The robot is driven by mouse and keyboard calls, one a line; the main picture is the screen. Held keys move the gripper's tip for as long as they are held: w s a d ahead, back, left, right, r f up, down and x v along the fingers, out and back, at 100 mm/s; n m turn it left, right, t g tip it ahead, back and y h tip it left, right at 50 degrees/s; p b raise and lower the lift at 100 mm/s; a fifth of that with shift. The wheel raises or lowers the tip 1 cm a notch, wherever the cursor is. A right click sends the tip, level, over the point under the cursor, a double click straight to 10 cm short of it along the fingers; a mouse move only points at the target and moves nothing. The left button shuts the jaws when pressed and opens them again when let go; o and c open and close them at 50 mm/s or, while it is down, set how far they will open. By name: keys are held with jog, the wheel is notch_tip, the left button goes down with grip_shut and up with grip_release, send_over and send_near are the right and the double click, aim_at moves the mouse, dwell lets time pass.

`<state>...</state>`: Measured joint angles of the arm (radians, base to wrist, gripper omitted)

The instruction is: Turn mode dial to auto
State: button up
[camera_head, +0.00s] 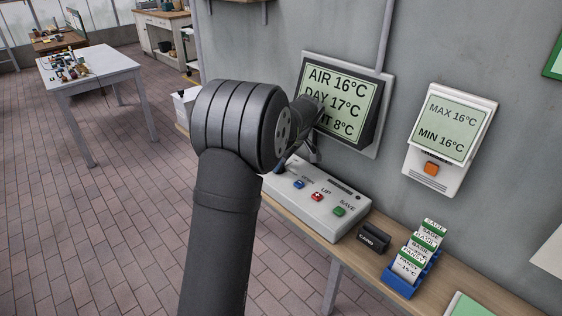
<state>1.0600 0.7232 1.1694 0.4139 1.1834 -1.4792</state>
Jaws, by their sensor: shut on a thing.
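The control box (318,215) is pale and sits on the wooden shelf below the wall display. It has a blue button (299,184), a red UP button (317,196) and a green SAVE button (339,211). My gripper (284,166) is at the box's left end, mostly hidden behind my own wrist. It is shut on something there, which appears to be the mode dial. The dial and its markings are hidden, so its setting cannot be read. The wall display (340,102) reads AIR 16°C and DAY 17°C; the lowest line is partly covered and ends in 8°C.
A max/min thermometer (450,135) with an orange button hangs to the right. A white table (95,75) is far left; the brick floor between is clear.

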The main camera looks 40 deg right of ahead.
jog(key=o, duration=1)
